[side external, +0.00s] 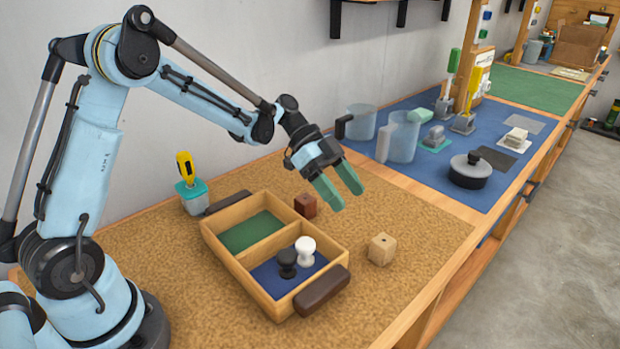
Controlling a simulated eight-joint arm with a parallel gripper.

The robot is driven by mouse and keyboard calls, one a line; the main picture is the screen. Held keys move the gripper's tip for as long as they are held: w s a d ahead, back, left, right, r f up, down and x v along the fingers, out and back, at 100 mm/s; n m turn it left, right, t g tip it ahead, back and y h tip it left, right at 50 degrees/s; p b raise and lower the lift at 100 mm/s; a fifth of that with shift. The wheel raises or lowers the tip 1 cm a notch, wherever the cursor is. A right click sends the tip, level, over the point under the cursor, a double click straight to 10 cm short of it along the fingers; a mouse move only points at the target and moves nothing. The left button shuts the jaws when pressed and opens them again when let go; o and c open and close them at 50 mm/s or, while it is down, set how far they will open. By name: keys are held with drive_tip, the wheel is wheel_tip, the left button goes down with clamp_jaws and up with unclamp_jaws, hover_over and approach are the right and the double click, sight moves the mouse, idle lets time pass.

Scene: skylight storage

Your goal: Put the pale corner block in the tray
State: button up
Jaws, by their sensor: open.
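The pale corner block (382,249) is a small light wooden cube with a hole in its face. It sits on the cork-coloured bench top, to the right of the tray and apart from it. The wooden tray (222,255) has two compartments, one lined green and empty, one lined blue. My gripper (342,192) has green fingers that are apart, with nothing between them. It hangs above the bench, up and to the left of the pale block in the picture.
A black knob (287,263) and a white knob (305,251) stand in the tray's blue compartment. A dark reddish block (306,205) sits behind the tray. A yellow-handled tool in a teal holder (190,190) stands at the back left. Bench around the pale block is clear.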

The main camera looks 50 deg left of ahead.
sight(384, 240)
drive_tip(key=f+m+h, duration=0.1)
drive_tip(key=w+f+m+g, duration=0.1)
drive_tip(key=m, duration=0.1)
drive_tip(key=shift+a+f+h, duration=0.15)
drive_tip(key=shift+f+h, duration=0.15)
drive_tip(key=shift+h, duration=0.1)
drive_tip(key=x, duration=1.2)
drive_tip(key=shift+r, duration=0.1)
drive_tip(key=c, duration=1.2)
drive_tip(key=shift+r, duration=0.15)
